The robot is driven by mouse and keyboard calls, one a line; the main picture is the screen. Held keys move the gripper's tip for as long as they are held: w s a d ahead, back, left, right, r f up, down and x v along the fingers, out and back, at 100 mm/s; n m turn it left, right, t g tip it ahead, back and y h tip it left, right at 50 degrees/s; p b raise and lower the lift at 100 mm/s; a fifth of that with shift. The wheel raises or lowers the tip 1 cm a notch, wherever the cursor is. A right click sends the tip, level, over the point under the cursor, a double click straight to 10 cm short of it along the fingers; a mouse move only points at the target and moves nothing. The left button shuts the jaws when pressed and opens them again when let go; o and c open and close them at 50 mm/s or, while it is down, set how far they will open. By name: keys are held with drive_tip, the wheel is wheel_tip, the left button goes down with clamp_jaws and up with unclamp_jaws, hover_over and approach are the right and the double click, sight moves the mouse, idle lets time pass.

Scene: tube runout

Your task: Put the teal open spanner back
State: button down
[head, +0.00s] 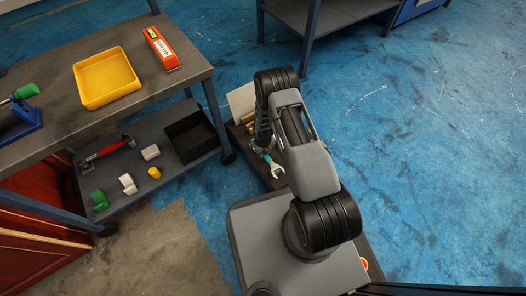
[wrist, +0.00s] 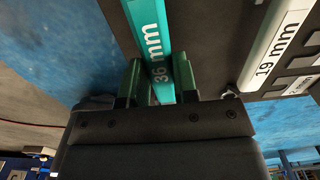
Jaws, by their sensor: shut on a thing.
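The teal open spanner (wrist: 160,50) is marked 36 mm in the wrist view. My gripper (wrist: 158,82) is shut on its handle, with one green finger on each side. In the head view my gripper (head: 262,146) is partly hidden by my arm, and the spanner's pale open end (head: 276,170) hangs out below it. A dark panel (wrist: 215,25) lies close by in the wrist view. Whether the spanner touches it I cannot tell.
A pale 19 mm handle (wrist: 275,45) lies on the panel, right of the spanner.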

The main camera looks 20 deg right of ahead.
drive_tip(key=shift+f, duration=0.4)
drive_tip(key=shift+c, duration=1.7)
unclamp_jaws()
drive_tip(key=shift+r, duration=0.15)
drive_tip(key=shift+r+p, duration=2)
drive_tip(key=shift+r, duration=0.9)
drive_tip(key=shift+r, duration=0.5)
wheel_tip(320, 180, up, 13)
drive_tip(key=p, duration=0.5)
